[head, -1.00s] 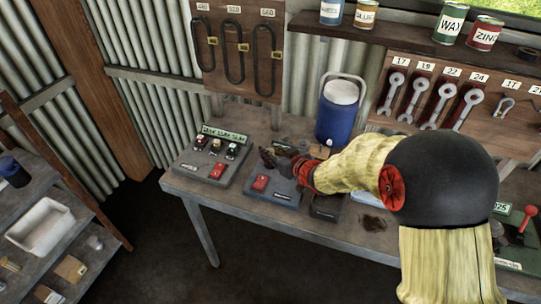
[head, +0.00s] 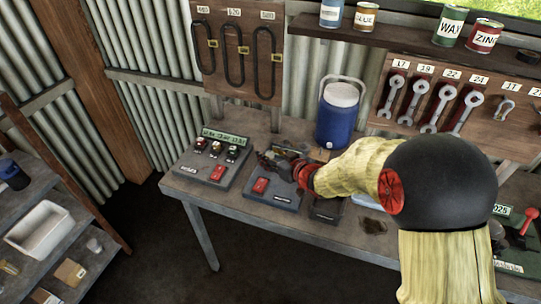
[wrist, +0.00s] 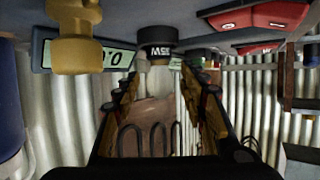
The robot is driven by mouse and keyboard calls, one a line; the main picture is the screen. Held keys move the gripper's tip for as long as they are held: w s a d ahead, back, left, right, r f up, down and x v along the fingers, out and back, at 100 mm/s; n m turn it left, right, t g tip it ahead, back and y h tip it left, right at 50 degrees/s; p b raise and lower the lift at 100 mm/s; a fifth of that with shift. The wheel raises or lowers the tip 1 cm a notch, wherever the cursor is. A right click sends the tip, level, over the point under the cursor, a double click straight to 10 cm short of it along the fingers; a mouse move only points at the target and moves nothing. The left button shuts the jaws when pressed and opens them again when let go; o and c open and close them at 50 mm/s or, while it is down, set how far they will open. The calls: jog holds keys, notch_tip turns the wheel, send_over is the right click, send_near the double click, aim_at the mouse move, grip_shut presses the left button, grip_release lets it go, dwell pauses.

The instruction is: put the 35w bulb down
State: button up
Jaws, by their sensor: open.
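The wrist view is upside down. In it a bulb with a black collar (wrist: 160,50) appears just past my fingertips, in line with the gap between them. Its inverted label reads like 35W, and a pale part shows on its far side. My gripper (wrist: 165,85) is open, its two fingers apart with the gap empty. In the head view my gripper (head: 274,160) is low over the middle grey test unit (head: 285,201) on the bench. The bulb cannot be told apart there, as the fingers and clutter cover it.
A brass fitting (wrist: 75,35) stands close beside the bulb. Red switches (wrist: 270,18) lie to the other side. A left unit with a green display (head: 225,138) and a blue cooler (head: 339,118) flank my gripper. The bench's front left edge is clear.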

jog(key=shift+r, duration=0.15)
jog(key=shift+s+d+r, duration=0.15)
jog(key=shift+s+d, duration=0.05)
jog(key=shift+s, duration=0.05)
jog(key=s+d+r+m+g+h+p, duration=0.15)
jog(key=s+d+r+h, duration=0.25)
jog(key=s+d+r, duration=0.5)
jog(key=s+d+r+m+t+h+p, duration=0.1)
jog(key=s+d+r+m+h+p, duration=0.2)
jog(key=s+d+r, duration=0.7)
jog(key=s+f+m+g, duration=0.1)
jog(key=s+g, duration=0.4)
jog(key=s, duration=1.3)
jog(key=shift+s+m+b, duration=0.3)
jog(key=shift+m+b, duration=0.05)
jog(key=shift+m, duration=0.3)
